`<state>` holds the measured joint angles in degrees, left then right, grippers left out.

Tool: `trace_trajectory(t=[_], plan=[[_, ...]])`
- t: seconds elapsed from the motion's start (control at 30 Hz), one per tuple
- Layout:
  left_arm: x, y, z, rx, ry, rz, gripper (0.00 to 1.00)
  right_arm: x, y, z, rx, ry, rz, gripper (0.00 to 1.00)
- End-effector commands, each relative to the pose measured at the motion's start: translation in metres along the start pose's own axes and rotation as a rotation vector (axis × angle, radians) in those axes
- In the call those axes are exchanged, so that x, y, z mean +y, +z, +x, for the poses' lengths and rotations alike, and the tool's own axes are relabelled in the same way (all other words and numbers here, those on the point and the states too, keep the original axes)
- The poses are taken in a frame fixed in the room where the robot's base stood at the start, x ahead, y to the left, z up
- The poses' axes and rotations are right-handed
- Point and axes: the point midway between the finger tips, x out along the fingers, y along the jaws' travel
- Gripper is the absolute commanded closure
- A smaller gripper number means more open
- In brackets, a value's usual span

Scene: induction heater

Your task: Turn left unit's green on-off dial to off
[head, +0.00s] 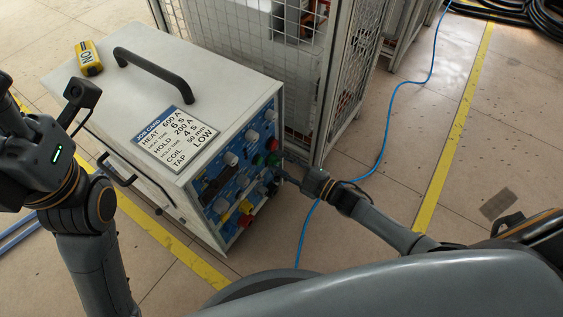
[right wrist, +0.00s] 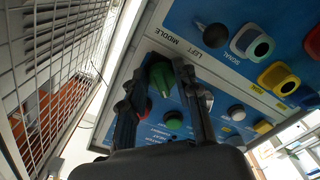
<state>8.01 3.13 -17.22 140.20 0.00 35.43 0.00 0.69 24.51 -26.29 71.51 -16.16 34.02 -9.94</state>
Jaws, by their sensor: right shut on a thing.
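The white heater unit (head: 215,82) stands on the floor with a blue control panel (head: 232,172) facing right. A green dial (right wrist: 160,78) shows in the right wrist view between the two fingers of my right gripper (right wrist: 165,68). The fingers are shut on it and hide part of it, so I cannot read its setting. In the head view my right gripper (head: 281,174) reaches the panel's right side, close to green knobs. My left arm is at the left edge; its fingers are not in view.
A mesh cage (head: 335,80) stands close behind the panel. Red (right wrist: 173,120), white and yellow (right wrist: 278,78) knobs sit close around the grip. A job card (head: 178,138) and a yellow device (head: 88,57) lie on the unit's top. A blue cable (head: 385,150) crosses the floor.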

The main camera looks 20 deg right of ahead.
Motion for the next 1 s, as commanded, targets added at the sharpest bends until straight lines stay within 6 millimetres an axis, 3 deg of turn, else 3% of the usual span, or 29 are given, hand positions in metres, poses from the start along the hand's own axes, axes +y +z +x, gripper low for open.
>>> trace_trajectory(t=[0.17, 0.2, 0.3, 0.67, 0.77, 1.0], plan=[[0.0, 0.0, 0.0, 0.001, 0.001, 0.0, 0.52, -0.001, 0.0, -0.001, 0.0, -0.002, -0.001, 1.0], [0.0, 0.0, 0.0, 0.001, 0.001, 0.001, 0.52, -0.001, 0.0, -0.001, 0.0, -0.002, -0.001, 0.63], [0.0, 0.0, 0.001, 0.002, 0.001, 0.001, 0.52, -0.001, 0.0, 0.0, 0.0, -0.002, 0.0, 0.47], [-0.001, 0.0, 0.001, 0.004, 0.001, 0.002, 0.52, -0.001, 0.001, -0.005, -0.001, -0.001, 0.0, 0.47], [-0.001, 0.0, 0.001, 0.004, 0.0, 0.002, 0.52, -0.001, 0.001, -0.017, -0.002, -0.002, 0.001, 0.47], [0.0, 0.0, 0.001, 0.004, -0.001, 0.001, 0.52, -0.002, 0.001, -0.068, -0.004, -0.004, 0.001, 0.47]])
